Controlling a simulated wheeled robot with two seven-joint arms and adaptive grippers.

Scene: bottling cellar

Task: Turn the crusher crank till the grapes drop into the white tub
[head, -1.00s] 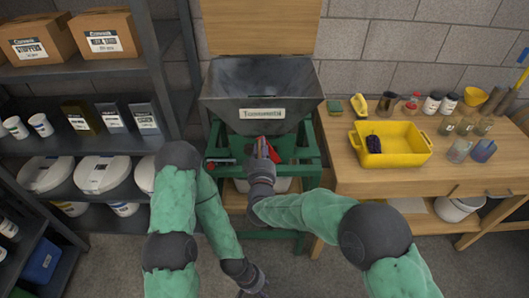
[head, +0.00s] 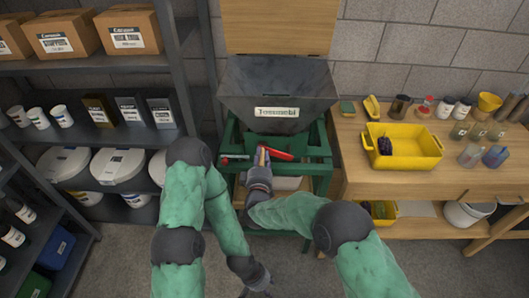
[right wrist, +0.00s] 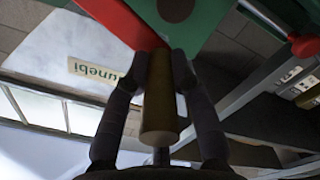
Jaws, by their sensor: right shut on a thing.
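The green-framed crusher (head: 322,172) stands ahead, with a grey hopper (head: 315,90) on top that looks dark inside. No grapes are discernible in the hopper. The crank's red arm (head: 280,154) is at the front of the frame. My right gripper (head: 262,163) is shut on the crank's handle, a brownish cylinder (right wrist: 159,105) between both fingers in the right wrist view.
A wooden bench (head: 347,160) at right carries a yellow crate (head: 420,160) holding a dark grape bunch (head: 386,146), plus bottles and jars. A dark shelf rack (head: 70,62) with boxes and white tubs stands at left. Floor before the crusher is clear.

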